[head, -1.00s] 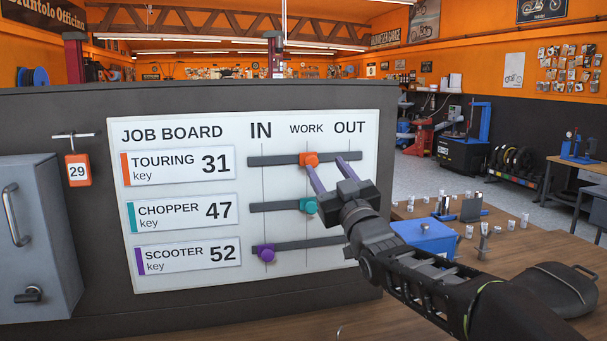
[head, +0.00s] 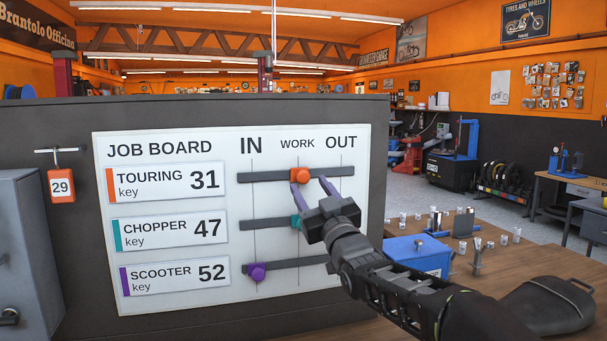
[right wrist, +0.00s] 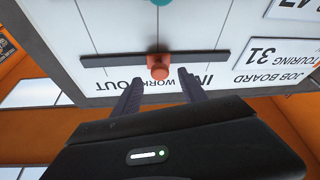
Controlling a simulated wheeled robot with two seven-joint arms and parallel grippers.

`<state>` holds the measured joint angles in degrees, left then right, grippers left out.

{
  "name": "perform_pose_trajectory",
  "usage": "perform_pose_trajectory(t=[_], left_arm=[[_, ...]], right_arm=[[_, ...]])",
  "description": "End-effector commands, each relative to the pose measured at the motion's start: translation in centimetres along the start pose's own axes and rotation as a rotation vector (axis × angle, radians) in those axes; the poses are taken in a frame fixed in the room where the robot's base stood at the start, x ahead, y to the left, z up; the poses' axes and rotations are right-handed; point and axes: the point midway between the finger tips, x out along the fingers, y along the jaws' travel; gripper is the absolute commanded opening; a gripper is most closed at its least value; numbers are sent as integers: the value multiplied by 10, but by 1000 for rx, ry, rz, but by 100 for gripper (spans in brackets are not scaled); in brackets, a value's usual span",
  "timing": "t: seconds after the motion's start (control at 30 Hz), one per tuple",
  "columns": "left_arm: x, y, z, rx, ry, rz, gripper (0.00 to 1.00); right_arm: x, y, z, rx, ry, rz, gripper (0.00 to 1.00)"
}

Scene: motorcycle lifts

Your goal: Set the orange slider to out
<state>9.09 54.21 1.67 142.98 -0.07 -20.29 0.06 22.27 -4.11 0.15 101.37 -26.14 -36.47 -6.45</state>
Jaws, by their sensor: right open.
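The orange slider (head: 301,174) is a round knob on the top dark rail (head: 335,171) of the job board, in the TOURING row. It sits under WORK, between IN and OUT. My right gripper (head: 309,183) is open, its two purple-grey fingers pointing at the board. In the right wrist view, which shows the board upside down, the orange slider (right wrist: 159,68) lies between the two fingertips (right wrist: 160,74), with a gap on each side. Contact is not visible. My left gripper is not in view.
The purple slider (head: 257,272) is under IN. An orange tag 29 (head: 61,185) hangs left of the board. A blue box (head: 418,255) and small parts stand on the wooden bench at right.

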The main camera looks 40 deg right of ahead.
Motion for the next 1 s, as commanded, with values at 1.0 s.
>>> perform_pose_trajectory(t=[1.0], left_arm=[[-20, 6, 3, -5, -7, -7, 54]], right_arm=[[48, 0, 0, -1, -1, 0, 21]])
